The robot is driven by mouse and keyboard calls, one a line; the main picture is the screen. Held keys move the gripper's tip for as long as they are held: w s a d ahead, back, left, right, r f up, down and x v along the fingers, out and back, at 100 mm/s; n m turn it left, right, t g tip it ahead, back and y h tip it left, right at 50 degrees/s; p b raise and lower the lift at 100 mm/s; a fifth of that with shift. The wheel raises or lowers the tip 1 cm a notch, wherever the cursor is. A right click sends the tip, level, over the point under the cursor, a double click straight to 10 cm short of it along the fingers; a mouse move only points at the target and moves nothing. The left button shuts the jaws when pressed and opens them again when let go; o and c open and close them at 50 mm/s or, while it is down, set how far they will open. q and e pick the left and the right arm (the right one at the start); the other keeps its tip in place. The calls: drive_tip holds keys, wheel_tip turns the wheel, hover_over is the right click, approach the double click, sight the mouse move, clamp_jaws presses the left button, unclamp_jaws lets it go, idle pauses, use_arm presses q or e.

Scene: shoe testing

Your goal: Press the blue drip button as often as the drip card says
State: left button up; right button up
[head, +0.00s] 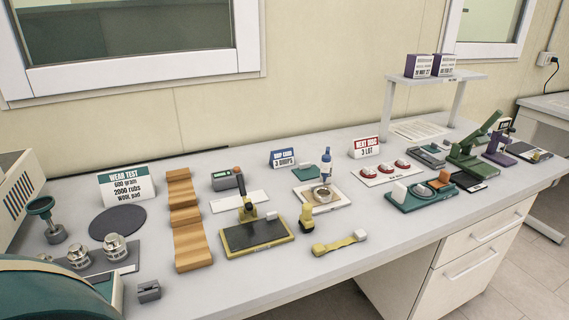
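The drip card (283,158) is a small blue and white sign at the back middle of the bench; it reads "3 DROPS". Right of it stands a dripper (326,168) with a blue top (326,151), above a round cup (322,194) on a cream board (334,204). The blue top may be the drip button; it is too small to tell for sure. Nothing touches the dripper. Neither of my grippers shows in the head view.
A red sign (366,147) and a white plate with red round pieces (366,178) lie right of the dripper. A yellow-edged dark plate (236,244) and a yellow tool (339,242) lie in front. A raised shelf (452,77) stands at the back right.

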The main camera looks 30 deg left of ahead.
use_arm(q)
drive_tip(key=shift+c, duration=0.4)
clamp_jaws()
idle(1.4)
